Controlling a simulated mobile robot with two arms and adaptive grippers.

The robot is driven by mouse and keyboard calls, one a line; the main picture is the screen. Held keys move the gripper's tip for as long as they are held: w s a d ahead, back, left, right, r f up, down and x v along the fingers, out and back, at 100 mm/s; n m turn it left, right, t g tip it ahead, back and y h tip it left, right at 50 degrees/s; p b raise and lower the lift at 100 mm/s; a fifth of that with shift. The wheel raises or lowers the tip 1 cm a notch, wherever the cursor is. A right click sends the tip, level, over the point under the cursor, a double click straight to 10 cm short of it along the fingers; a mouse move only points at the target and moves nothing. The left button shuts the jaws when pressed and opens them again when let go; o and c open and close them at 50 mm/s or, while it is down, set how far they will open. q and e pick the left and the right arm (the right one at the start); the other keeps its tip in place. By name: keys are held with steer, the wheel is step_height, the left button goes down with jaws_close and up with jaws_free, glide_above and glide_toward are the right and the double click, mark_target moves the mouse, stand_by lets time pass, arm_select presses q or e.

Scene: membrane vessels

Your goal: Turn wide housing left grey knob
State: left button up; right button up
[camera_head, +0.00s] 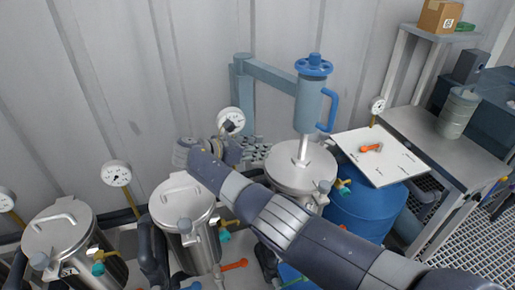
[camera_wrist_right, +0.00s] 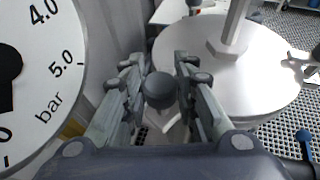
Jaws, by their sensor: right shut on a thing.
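The wide housing (camera_head: 290,182) is the steel vessel with a broad round lid right of centre. Its pale lid (camera_wrist_right: 245,75) fills the right of the wrist view. A dark grey round knob (camera_wrist_right: 159,90) sits beside that lid, between the fingers of my right gripper (camera_wrist_right: 158,66). The gripper is shut on this knob. In the head view my right arm crosses in front of the housing, and the right gripper (camera_head: 230,152) is at the housing's left side, below a pressure gauge. The knob itself is hidden there. My left gripper is not in view.
The pressure gauge (camera_head: 231,121) stands close to the gripper and fills the left of the wrist view. Two narrower steel vessels (camera_head: 184,205) stand to the left. A blue barrel (camera_head: 365,210) carrying a white board (camera_head: 390,170) and a table (camera_head: 425,135) are at the right.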

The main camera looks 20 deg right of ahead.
steer(key=o, duration=1.1)
steer(key=v, duration=0.7)
steer(key=shift+a, duration=0.15)
